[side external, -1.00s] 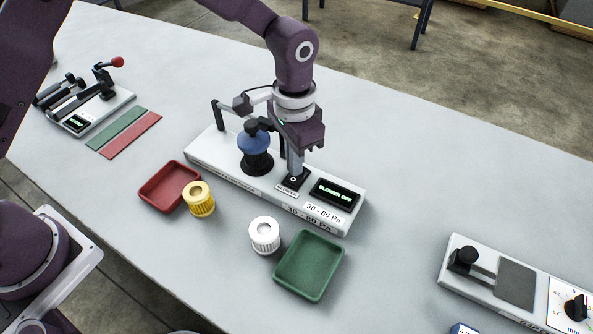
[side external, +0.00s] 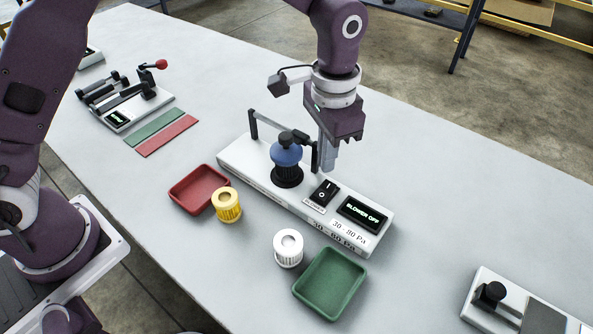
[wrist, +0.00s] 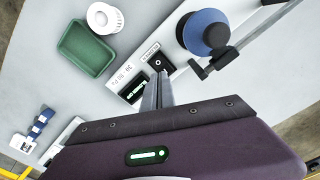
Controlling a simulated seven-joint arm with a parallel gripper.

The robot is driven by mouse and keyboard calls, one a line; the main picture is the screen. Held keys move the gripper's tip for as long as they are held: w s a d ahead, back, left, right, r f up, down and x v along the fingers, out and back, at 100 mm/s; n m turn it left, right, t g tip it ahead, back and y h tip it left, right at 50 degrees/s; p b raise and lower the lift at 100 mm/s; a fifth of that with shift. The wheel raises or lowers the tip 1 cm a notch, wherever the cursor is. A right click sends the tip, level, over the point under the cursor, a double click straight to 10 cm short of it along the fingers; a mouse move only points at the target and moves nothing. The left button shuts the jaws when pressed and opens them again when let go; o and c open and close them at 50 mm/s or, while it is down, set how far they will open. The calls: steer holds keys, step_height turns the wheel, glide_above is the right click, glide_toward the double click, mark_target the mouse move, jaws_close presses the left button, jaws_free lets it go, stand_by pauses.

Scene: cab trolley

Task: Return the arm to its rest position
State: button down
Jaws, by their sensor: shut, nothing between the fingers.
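My gripper (side external: 329,158) is shut and empty. It hangs above the white blower unit, just behind its black rocker switch, with its fingertips clear of the switch in the side view. In the wrist view my gripper's closed fingers (wrist: 157,92) point toward the switch (wrist: 158,64). The blower unit (side external: 240,152) carries a blue-topped black knob piece (side external: 286,157), the rocker switch (side external: 325,193) and a display (side external: 363,213) reading "BLOWER OFF".
A red tray (side external: 199,190), a yellow cartridge (side external: 227,206), a white cartridge (side external: 288,249) and a green tray (side external: 329,285) sit in front of the unit. A lever fixture (side external: 125,100) is at far left, another fixture (side external: 490,297) at lower right. The tabletop behind the unit is clear.

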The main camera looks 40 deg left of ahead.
steer(key=s+a+r+n+t, duration=0.1)
steer(key=s+a+r+n, duration=0.1)
steer(key=s+a+r, duration=0.5)
steer(key=s+a+r+n+t, duration=0.1)
steer(key=s+a+r+t, duration=0.1)
steer(key=a+r, duration=0.45)
steer(key=s+a+r+n+t, duration=0.1)
steer(key=s+a, duration=0.1)
steer(key=s, duration=0.5)
steer(key=s+a+n+t, duration=0.1)
steer(key=s+a+n, duration=0.1)
steer(key=s, duration=0.6)
steer(key=shift+a+r+t, duration=0.3)
steer(key=shift+a+r, duration=0.1)
steer(key=shift+a, duration=0.15)
